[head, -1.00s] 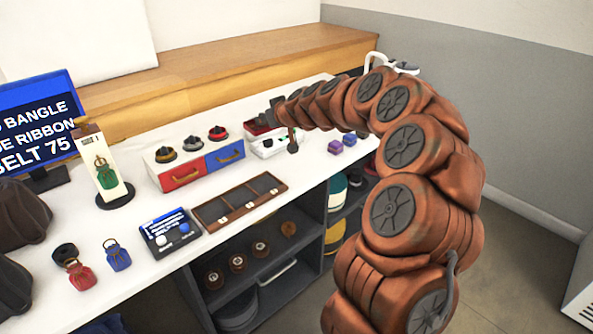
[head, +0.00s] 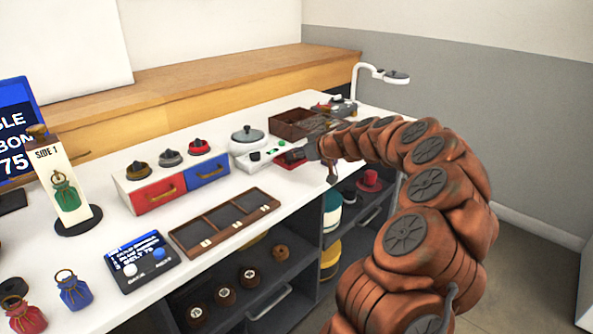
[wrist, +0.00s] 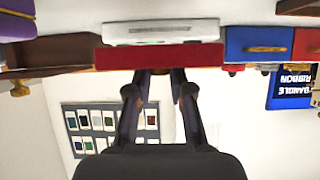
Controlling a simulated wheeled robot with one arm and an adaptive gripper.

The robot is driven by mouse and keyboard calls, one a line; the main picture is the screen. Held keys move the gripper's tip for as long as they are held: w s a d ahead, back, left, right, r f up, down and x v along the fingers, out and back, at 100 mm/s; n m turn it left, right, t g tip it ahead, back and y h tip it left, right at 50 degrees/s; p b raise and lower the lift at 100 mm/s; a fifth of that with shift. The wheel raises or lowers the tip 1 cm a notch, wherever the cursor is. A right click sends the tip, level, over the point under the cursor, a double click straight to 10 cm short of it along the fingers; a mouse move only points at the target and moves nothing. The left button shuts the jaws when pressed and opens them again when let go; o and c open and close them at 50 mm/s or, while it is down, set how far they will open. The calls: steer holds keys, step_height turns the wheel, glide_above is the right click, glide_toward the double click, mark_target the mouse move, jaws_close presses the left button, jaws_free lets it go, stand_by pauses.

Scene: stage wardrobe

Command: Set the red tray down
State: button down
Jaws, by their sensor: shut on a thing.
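The red tray (wrist: 160,57) spans the middle of the wrist view as a flat red strip. My gripper (wrist: 160,82) is shut on its near edge. In the head view my gripper (head: 312,150) is at the right part of the white table, and the dark red tray (head: 290,159) shows just left of it, partly hidden. The tray is beside a white device with coloured buttons (head: 262,154). I cannot tell whether its underside touches the table.
A brown open box (head: 292,128) stands behind the tray. A lidded grey pot (head: 247,134), a red-and-blue drawer unit (head: 180,180) and a brown compartment tray (head: 225,222) are to the left. A white lamp (head: 385,74) stands at the back right. White table is bare between drawers and device.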

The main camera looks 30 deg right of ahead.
mark_target(297, 176)
steer(key=shift+f, duration=2.4)
steer(key=shift+f+b, duration=0.1)
steer(key=shift+b, duration=0.3)
steer(key=c, duration=1)
jaws_free()
steer(key=shift+c, duration=0.2)
